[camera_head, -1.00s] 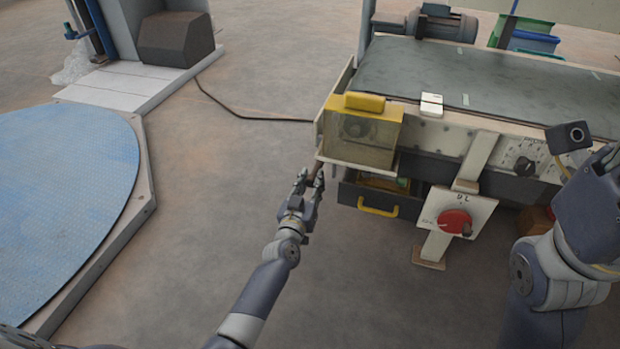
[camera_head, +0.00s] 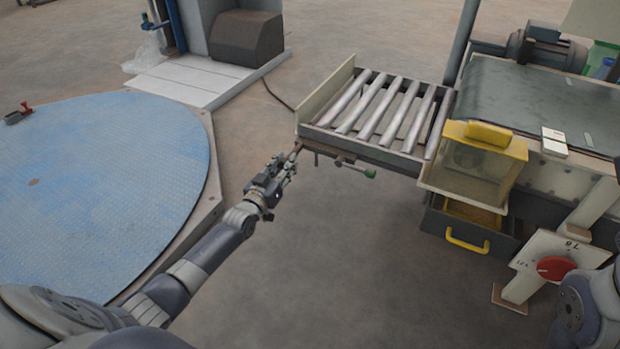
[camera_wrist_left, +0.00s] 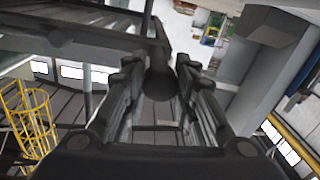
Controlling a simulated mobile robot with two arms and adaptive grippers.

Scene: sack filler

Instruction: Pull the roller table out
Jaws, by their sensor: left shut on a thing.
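The roller table (camera_head: 370,149), a grey frame with several pale rollers and a cream end plate, sticks out to the left of the belt machine. My left gripper (camera_head: 291,158) is at its near left corner, shut on a dark handle (camera_wrist_left: 160,82). In the left wrist view this shows as a dark round bar between the fingers. A small lever with a green knob (camera_head: 370,174) hangs under the table's near side. My right arm shows at the lower right, but its gripper is out of view.
A blue round turntable (camera_head: 90,190) lies on the left, with bare floor between it and the machine. A yellow guard box (camera_head: 485,165), an open drawer with a yellow handle (camera_head: 467,243) and a red switch (camera_head: 557,268) are on the right. A dark cable crosses the floor behind.

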